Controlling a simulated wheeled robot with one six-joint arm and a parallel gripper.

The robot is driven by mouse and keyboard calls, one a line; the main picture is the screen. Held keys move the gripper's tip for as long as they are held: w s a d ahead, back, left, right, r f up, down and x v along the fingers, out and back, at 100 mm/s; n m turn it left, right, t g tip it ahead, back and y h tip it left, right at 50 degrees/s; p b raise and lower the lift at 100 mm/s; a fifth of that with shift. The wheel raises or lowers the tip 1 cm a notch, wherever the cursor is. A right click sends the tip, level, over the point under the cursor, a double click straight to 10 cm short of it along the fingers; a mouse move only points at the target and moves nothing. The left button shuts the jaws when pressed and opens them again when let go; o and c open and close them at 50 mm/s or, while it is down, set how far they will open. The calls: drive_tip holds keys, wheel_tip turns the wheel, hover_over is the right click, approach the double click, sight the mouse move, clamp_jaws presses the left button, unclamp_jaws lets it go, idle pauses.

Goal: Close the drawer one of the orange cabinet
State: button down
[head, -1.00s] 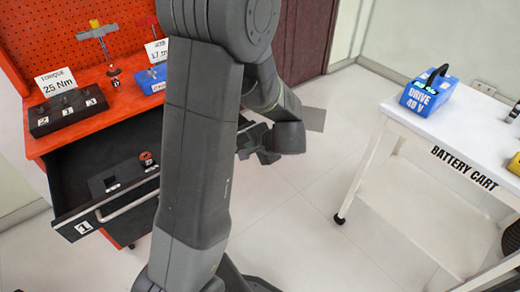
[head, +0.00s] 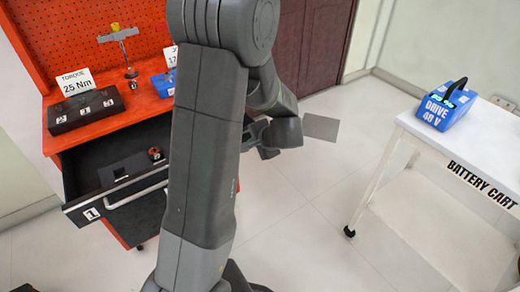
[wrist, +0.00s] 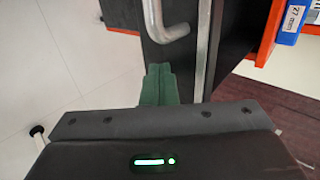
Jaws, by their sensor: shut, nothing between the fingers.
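The orange cabinet (head: 62,145) stands at the left in the head view. Its drawer one (head: 90,213), dark with a label "1" and a silver bar handle (head: 137,196), is pulled out. A dark block and a small red-and-black part lie inside it. My arm hides the drawer's right part.
A white battery cart (head: 440,150) with a blue drive battery (head: 447,105) stands at the right. A torque sign (head: 75,82) and a black socket box (head: 85,110) are on the cabinet top.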

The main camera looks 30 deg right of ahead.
drive_tip(key=w, duration=0.8)
drive_tip(key=w+p, duration=0.1)
drive_tip(key=w, duration=0.6)
drive_tip(key=w+p, duration=0.1)
drive_tip(key=w, duration=0.7)
drive_tip(key=shift+w+a, duration=0.3)
drive_tip(key=shift+a, duration=0.1)
drive_tip(key=shift+w+r, duration=0.2)
